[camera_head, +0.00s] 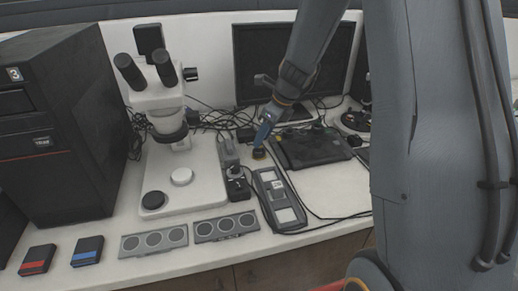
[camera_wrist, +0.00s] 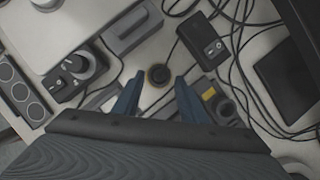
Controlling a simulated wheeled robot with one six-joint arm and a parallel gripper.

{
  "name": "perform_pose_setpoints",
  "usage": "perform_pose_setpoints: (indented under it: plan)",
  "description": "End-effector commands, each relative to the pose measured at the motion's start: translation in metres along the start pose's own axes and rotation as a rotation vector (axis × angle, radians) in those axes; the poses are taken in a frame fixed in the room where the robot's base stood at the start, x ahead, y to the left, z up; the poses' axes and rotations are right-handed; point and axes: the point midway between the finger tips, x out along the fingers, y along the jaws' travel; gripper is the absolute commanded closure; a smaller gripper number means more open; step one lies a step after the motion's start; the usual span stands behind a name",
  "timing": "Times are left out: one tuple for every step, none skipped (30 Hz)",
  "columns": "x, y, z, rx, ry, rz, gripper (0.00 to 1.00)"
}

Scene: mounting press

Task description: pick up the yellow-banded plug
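The yellow-banded plug (camera_head: 259,154) is a small dark round piece with a yellow band, standing on the white bench right of the microscope. In the wrist view the plug (camera_wrist: 158,74) shows from above as a dark disc, just beyond and between the fingertips. My gripper (camera_wrist: 159,90) is open, with blue fingers apart on either side of the line to the plug and nothing between them. In the head view my gripper (camera_head: 261,143) points down, directly over the plug. Whether the fingertips reach down beside it cannot be told.
A microscope (camera_head: 170,105) stands to the left. A small grey block (camera_head: 228,152) and a black knobbed unit (camera_head: 237,184) are close by. A long grey device (camera_head: 278,200) lies in front. In the wrist view a black box (camera_wrist: 203,39) with cables is near the plug.

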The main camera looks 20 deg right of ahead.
Motion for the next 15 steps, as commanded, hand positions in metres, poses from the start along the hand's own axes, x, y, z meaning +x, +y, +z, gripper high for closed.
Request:
perform_pose_setpoints:
  plan:
    - [0.007, 0.001, -0.001, 0.002, 0.002, 0.004, 0.62]
    - [0.011, 0.001, -0.001, 0.001, 0.002, 0.003, 0.62]
    - [0.016, 0.0, -0.001, 0.0, 0.002, 0.003, 0.62]
    - [0.019, 0.0, -0.001, 0.0, 0.002, 0.002, 0.62]
    - [0.022, 0.0, -0.001, 0.001, 0.001, 0.002, 0.62]
    - [0.024, 0.0, -0.001, 0.001, 0.001, 0.001, 0.62]
    - [0.026, 0.0, -0.001, 0.001, 0.001, 0.001, 0.62]
    - [0.027, 0.0, -0.001, 0.001, 0.001, 0.001, 0.62]
    - [0.027, 0.0, -0.001, 0.0, 0.001, 0.001, 0.62]
    - [0.028, -0.001, -0.001, 0.0, 0.001, 0.0, 0.62]
    - [0.028, -0.001, -0.001, 0.0, 0.001, 0.0, 0.62]
    - [0.027, -0.001, -0.001, 0.0, 0.0, 0.0, 0.62]
    - [0.027, -0.001, -0.001, 0.0, 0.0, 0.0, 0.62]
    - [0.027, -0.001, -0.001, 0.0, 0.0, 0.0, 0.62]
    - [0.027, -0.001, -0.001, 0.0, 0.0, 0.0, 0.63]
